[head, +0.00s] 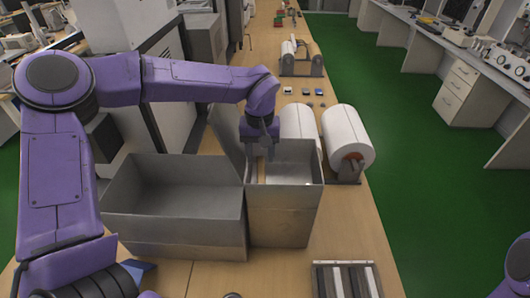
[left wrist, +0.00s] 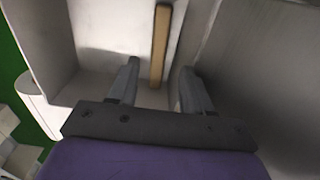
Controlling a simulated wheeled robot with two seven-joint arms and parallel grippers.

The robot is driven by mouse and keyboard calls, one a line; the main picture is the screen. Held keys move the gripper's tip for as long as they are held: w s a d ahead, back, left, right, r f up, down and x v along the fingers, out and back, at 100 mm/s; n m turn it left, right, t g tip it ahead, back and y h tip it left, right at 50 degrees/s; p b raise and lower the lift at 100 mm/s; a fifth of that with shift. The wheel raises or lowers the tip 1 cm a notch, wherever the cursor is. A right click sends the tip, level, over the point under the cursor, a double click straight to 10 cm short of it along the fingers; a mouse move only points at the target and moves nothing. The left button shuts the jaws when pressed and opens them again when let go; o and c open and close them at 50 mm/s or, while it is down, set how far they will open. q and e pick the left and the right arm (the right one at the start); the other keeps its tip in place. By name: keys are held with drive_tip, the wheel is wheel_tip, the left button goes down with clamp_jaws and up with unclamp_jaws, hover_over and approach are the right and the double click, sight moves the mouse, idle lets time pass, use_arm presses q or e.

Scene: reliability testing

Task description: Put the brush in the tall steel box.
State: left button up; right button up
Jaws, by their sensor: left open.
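The tall steel box (head: 283,215) stands on the wooden bench, right of a wider, lower steel box (head: 170,222). My left gripper (head: 262,156) points down into the mouth of the tall box and is open. The brush shows as a narrow tan wooden strip (head: 262,172) within the tall box's opening, just below the gripper. In the left wrist view the brush (left wrist: 160,40) lies between and beyond the two spread fingers (left wrist: 158,70), with gaps on both sides. Its bristles cannot be made out. My right gripper is out of view.
Two large white rolls (head: 347,138) on a stand are close behind and right of the tall box. A raised steel flap (head: 226,135) rises behind the boxes. A ribbed metal rack (head: 345,280) lies at the front right. Bench surface between rack and rolls is clear.

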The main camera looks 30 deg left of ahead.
use_arm(q)
drive_tip(key=shift+a, duration=0.1)
drive_tip(key=shift+r, duration=0.1)
wheel_tip(320, 180, up, 8)
idle(0.4)
idle(0.6)
